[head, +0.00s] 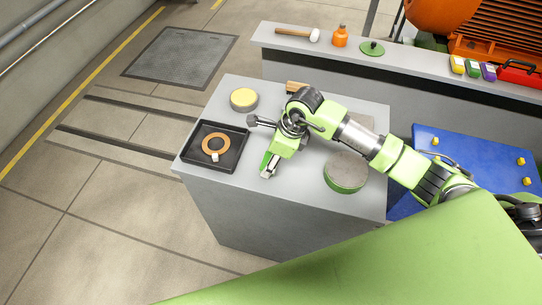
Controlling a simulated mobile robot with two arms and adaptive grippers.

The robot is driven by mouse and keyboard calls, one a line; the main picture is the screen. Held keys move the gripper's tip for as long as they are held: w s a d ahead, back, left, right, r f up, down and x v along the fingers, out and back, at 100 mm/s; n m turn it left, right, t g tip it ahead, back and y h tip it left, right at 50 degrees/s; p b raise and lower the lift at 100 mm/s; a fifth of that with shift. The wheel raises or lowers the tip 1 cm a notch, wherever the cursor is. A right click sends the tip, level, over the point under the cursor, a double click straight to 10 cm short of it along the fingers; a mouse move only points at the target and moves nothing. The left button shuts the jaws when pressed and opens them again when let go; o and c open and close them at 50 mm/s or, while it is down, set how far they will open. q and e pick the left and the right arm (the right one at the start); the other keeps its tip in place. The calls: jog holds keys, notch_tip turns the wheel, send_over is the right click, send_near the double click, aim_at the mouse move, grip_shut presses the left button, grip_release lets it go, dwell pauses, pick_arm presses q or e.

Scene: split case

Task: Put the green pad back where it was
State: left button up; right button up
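A round pad with a grey top and a green side (346,174) lies on the right part of the grey table (270,88). A flat green disc with a dark knob (372,48) lies on the bench behind. I cannot tell which of them is the green pad. My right gripper (267,171) reaches in from the right and points down over the table's front middle, left of the round pad and apart from it. Whether its fingers are open or shut is unclear, and a small green part shows beside them. My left gripper is out of view.
A black tray (238,163) holding an orange ring (214,144) sits at the table's left. A yellow-topped round pad (244,98) and a wooden block (297,87) lie behind. The back bench (275,40) carries a mallet (298,34) and an orange bottle (340,37). A blue panel (474,148) stands right.

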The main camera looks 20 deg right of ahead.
jog(key=shift+f, duration=0.1)
jog(key=shift+f+b, duration=0.15)
jog(key=shift+b, duration=0.15)
jog(key=o, duration=1)
jog(key=shift+o, duration=0.2)
jog(key=shift+r+p, duration=0.35)
jog(key=shift+d+r+b, duration=0.1)
jog(key=shift+r+b, duration=0.2)
jog(key=b+v, duration=0.3)
jog(key=v, duration=0.8)
